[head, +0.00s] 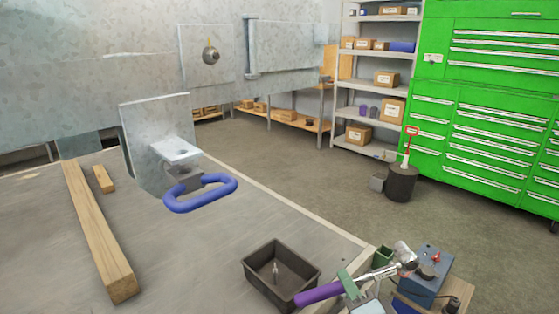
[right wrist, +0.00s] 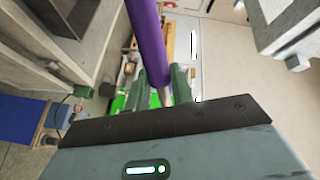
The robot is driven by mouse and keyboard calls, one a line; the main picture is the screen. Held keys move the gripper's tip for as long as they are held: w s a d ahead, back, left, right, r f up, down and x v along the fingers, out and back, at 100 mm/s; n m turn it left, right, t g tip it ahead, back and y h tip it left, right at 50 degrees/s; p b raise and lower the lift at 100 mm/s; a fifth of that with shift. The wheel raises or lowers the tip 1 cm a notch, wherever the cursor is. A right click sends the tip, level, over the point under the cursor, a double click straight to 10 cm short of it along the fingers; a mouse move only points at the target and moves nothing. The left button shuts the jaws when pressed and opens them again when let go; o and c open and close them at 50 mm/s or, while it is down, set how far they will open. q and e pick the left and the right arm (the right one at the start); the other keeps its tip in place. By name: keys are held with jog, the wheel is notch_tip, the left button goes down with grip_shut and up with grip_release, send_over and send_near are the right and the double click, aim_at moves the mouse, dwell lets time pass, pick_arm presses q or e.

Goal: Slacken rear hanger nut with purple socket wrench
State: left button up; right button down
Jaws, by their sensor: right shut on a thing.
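The purple socket wrench (head: 318,294) is at the lower right of the head view, its metal shaft and head pointing up and right. My right gripper (head: 348,285) is shut on the purple handle, which also runs up between its green fingers in the right wrist view (right wrist: 148,38). A round metal fastener (head: 211,54) sits on a plate of the grey trailer frame (head: 120,80). In the right wrist view a small nut (right wrist: 297,63) shows under a metal bracket. I cannot tell which is the rear hanger nut. My left gripper is not in view.
A dark tray (head: 262,287) with a small upright part in it lies left of the wrench. A blue box (head: 428,270) is at its right. A bracket with a blue loop (head: 200,193) is at centre left. A wooden beam (head: 100,235) lies left.

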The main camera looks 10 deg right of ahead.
jog(key=w+a+r+n+g+y, duration=0.2)
jog(key=a+r+n, duration=0.4)
jog(key=r+n, duration=0.5)
jog(key=w+a+r+n+g+y, duration=0.1)
jog(key=a+r+n+y, duration=0.4)
jog(key=r+n, duration=0.6)
notch_tip(320, 180, up, 6)
jog(key=shift+w+a+r+n+g+y, duration=0.1)
jog(key=shift+w+a+n+g+y, duration=0.3)
jog(key=shift+a, duration=0.55)
jog(key=shift+w, duration=0.1)
jog(key=shift+r+x, duration=0.1)
jog(key=shift+x, duration=0.8)
jog(key=shift+r+x, duration=0.15)
jog(key=shift+x, duration=0.75)
jog(key=shift+x, duration=1.1)
jog(key=shift+a+r, duration=0.1)
